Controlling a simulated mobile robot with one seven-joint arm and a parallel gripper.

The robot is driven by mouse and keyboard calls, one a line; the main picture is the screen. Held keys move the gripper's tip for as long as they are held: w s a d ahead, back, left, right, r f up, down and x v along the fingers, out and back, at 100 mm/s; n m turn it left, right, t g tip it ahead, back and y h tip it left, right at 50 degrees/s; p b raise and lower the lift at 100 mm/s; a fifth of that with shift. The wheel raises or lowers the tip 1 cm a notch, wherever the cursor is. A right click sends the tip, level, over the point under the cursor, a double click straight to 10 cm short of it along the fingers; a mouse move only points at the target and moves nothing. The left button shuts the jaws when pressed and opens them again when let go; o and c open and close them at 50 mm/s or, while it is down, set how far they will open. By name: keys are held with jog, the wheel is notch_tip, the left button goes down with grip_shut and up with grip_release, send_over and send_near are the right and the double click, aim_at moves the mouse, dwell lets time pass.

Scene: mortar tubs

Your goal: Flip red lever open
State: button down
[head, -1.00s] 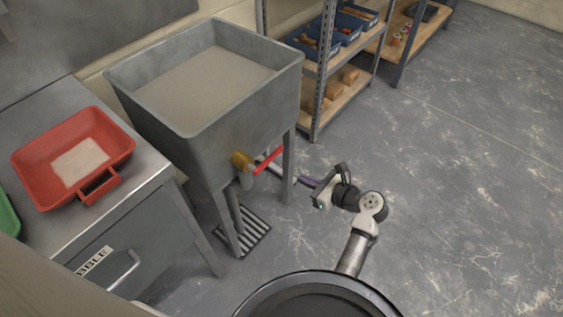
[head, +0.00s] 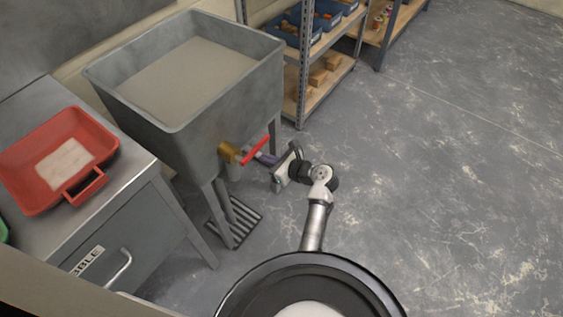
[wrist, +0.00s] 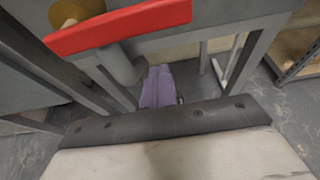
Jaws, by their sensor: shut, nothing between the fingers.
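The red lever (head: 256,150) sits on a brass valve (head: 229,152) at the front of a grey tub (head: 186,88) on legs. It points outward to the right and slightly up in the head view. In the wrist view the red lever (wrist: 118,27) crosses the upper left, with the brass valve (wrist: 75,12) behind its left end and a grey spout (wrist: 118,66) below. My gripper (head: 264,158) is shut and empty, its purple fingers just below and beside the lever's outer end. In the wrist view the fingers (wrist: 158,86) are together below the lever, and I cannot tell if they touch it.
A floor grate (head: 233,222) lies under the valve. A metal cabinet (head: 140,215) with a red tray (head: 25,185) stands at the left. A shelf rack (head: 303,70) with blue bins stands behind the tub. The floor at the right is clear.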

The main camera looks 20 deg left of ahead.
notch_tip(320, 180, up, 4)
jog(key=shift+d+r+p, duration=0.1)
jog(key=shift+p, duration=0.45)
jog(key=shift+d+r, duration=0.1)
jog(key=shift+r, duration=0.05)
